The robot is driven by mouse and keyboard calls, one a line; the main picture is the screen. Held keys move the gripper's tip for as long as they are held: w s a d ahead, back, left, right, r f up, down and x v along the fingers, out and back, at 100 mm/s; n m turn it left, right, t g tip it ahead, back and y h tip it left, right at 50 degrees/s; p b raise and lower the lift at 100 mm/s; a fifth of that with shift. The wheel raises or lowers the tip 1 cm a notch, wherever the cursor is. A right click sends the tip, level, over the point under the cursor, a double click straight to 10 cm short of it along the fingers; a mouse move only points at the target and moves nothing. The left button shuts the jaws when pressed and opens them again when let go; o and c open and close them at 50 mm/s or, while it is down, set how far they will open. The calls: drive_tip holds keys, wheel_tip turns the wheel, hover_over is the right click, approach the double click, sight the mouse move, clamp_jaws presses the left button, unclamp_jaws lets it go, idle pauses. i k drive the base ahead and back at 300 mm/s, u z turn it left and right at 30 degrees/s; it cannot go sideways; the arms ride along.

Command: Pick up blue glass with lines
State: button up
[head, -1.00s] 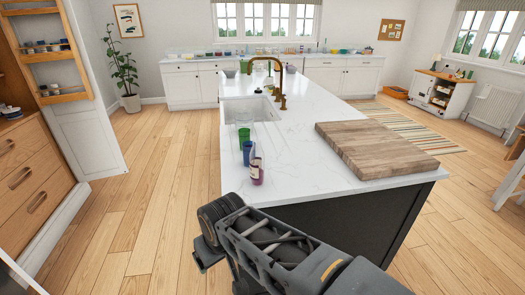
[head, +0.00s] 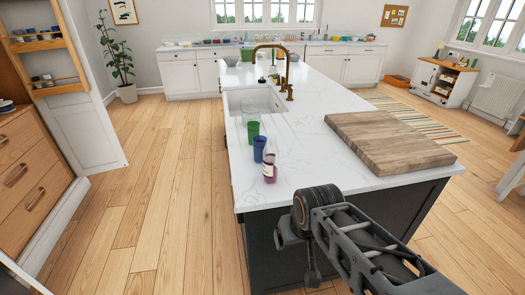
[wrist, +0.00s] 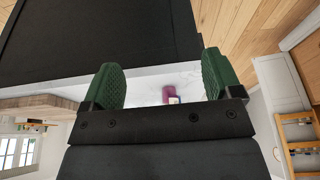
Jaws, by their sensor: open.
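A blue glass (head: 259,148) stands upright near the left edge of the white island counter in the head view; any lines on it are too small to make out.
The island's white top (head: 310,155) has a wooden board (head: 388,142) on the right and a sink (head: 255,101) with a brass tap (head: 288,75) farther back. A clear glass (head: 248,115) stands behind the green one. The wooden floor (head: 165,190) left of the island is clear.

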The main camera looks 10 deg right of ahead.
sight(260, 150)
drive_tip(key=z, duration=0.25)
drive_tip(key=k, duration=0.4)
drive_tip(key=u, duration=1.35)
drive_tip(key=i, duration=1.15)
drive_tip(key=z, duration=0.4)
